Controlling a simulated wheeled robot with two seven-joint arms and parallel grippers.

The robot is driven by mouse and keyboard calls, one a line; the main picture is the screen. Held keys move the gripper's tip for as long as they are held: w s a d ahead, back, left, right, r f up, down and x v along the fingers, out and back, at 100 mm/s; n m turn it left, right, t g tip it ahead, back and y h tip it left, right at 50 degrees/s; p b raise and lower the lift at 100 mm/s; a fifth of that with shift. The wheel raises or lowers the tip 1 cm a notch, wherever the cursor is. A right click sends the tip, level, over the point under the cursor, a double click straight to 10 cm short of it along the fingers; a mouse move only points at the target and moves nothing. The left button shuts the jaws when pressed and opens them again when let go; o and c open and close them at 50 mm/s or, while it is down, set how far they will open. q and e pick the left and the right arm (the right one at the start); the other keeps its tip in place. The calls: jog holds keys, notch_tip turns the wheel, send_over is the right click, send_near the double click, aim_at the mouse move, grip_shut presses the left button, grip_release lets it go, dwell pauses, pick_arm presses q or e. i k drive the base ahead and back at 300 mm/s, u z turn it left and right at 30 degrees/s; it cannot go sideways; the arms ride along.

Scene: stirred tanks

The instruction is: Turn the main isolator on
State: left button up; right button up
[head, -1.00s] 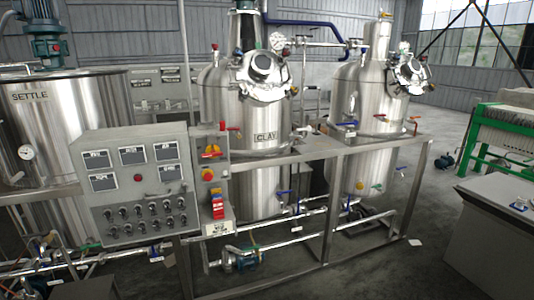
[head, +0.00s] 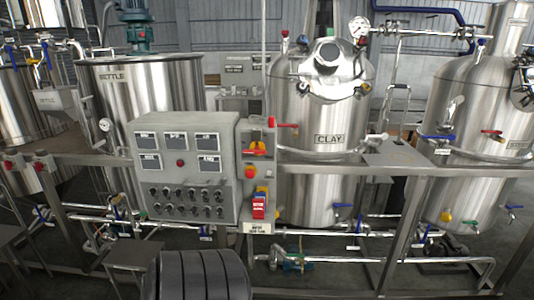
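A narrow grey box (head: 256,133) is fixed to the right side of the grey control panel (head: 185,122). Neither of my grippers shows in the head view.
Red and yellow tags (head: 259,205) hang below the box, above a white label (head: 258,227). A steel frame rail (head: 330,166) runs right, in front of the CLAY tank (head: 320,185). The SETTLE tank (head: 150,82) stands behind the panel. Pipes with blue-handled valves run low.

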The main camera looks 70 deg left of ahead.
aim_at(256, 150)
jog(key=u, duration=0.65)
jog(key=i, duration=0.85)
jog(key=u, duration=0.85)
